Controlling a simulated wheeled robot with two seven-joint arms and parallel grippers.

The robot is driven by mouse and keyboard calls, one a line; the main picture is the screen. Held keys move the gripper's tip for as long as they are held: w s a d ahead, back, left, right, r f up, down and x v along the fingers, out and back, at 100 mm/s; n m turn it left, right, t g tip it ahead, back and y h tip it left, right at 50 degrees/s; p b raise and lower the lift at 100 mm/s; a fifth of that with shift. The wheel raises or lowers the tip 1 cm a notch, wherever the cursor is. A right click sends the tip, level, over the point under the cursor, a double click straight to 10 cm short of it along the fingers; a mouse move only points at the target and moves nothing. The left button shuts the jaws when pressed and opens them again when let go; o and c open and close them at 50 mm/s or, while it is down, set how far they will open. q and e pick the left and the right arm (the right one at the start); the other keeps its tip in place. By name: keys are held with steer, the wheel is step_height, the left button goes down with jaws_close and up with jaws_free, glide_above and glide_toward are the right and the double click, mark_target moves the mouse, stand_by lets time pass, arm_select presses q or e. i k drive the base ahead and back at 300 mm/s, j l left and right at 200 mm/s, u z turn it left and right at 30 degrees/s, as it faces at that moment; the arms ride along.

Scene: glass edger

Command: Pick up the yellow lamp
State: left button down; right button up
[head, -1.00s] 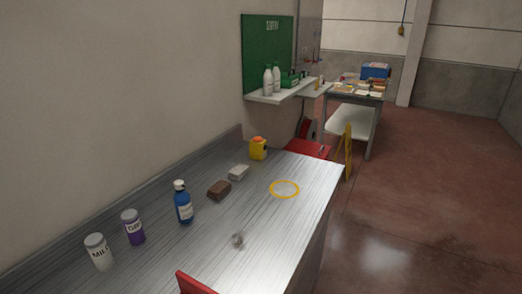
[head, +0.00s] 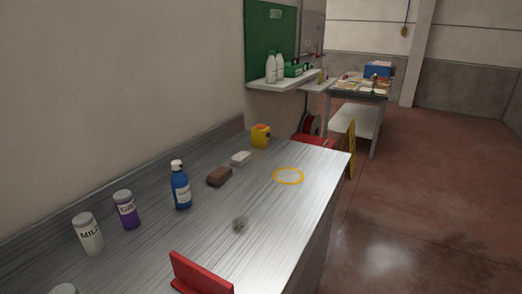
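A small yellow object with an orange top (head: 261,136), which looks like the yellow lamp, stands at the far end of the metal worktop (head: 270,205), close to the wall. It is upright, with a dark round spot on its right side. Nothing touches it. Neither of my grippers shows in the head view.
On the worktop are a white block (head: 240,158), a brown block (head: 219,176), a blue bottle (head: 181,187), a purple-labelled jar (head: 126,209), a white jar (head: 89,233), a yellow ring (head: 288,176) and a red bracket (head: 200,275). Floor (head: 400,210) on the right is clear.

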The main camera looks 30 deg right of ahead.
mark_target(259, 139)
steer(key=l+z, duration=0.35)
steer(key=z, duration=0.15)
steer(key=l+z, duration=0.8)
steer(key=z, duration=0.2)
steer(key=i+l+z, duration=0.25)
steer(key=i, duration=0.3)
steer(key=i+l+z, duration=0.1)
steer(key=i+z, duration=0.15)
steer(key=i, duration=0.3)
steer(key=i+u, duration=0.15)
steer(key=i, duration=1.55)
steer(key=i+u, duration=0.25)
steer(key=i, duration=0.2)
steer(key=i+l+u, duration=0.15)
steer(key=i+u, duration=0.15)
steer(key=i+l+u, duration=0.25)
steer(key=i, duration=0.25)
steer(key=i+u, duration=0.15)
steer(key=u, duration=0.3)
steer(key=i+u, duration=0.1)
steer(key=u, duration=0.4)
steer(key=i+l+u, duration=0.1)
steer(key=u, duration=0.35)
steer(key=i+l+u, duration=0.1)
steer(key=l+u, duration=0.15)
steer(key=u, duration=0.2)
